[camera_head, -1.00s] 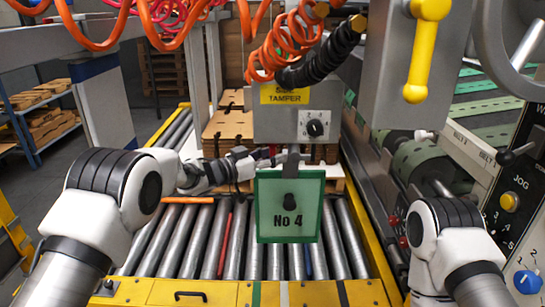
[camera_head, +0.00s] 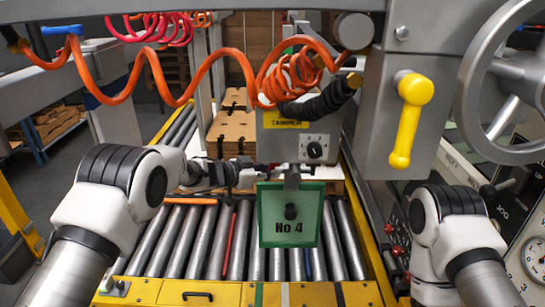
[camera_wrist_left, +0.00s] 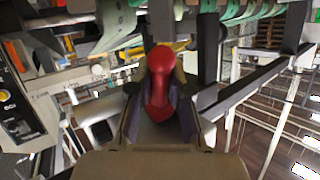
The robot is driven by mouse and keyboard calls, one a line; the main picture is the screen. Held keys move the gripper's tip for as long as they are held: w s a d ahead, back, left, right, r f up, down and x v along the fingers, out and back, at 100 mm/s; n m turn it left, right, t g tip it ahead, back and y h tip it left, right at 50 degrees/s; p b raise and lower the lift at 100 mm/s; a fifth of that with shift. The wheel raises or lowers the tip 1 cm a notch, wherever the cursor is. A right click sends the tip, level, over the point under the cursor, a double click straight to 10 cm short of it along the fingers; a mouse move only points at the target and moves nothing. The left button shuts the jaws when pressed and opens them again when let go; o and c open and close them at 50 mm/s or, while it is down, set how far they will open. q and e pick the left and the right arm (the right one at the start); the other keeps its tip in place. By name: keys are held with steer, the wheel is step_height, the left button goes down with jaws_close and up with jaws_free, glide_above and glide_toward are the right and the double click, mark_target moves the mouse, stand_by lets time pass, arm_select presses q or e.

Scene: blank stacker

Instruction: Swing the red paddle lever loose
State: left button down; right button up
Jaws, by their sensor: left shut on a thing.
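The red paddle lever (camera_wrist_left: 160,85) shows in the left wrist view as a rounded red knob and neck between the two fingers. My left gripper (camera_wrist_left: 160,108) is shut on it. In the head view my left gripper (camera_head: 258,171) reaches in from the left, beside the grey tamper box (camera_head: 292,148) and just above the green No 4 plate (camera_head: 290,230). The lever is mostly hidden there by the gripper. My right arm shows at the lower right of the head view, but its gripper is not visible.
A roller conveyor (camera_head: 235,240) with yellow rails runs below. Cardboard sheets (camera_head: 232,130) are stacked behind my left gripper. Orange coiled hoses (camera_head: 160,75) hang above. A yellow handle (camera_head: 409,120) and a grey handwheel (camera_head: 478,110) stand at the right.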

stand_by(0.3)
arm_select(q)
steer(key=c, duration=1.1)
jaws_free()
steer(key=shift+a, duration=0.1)
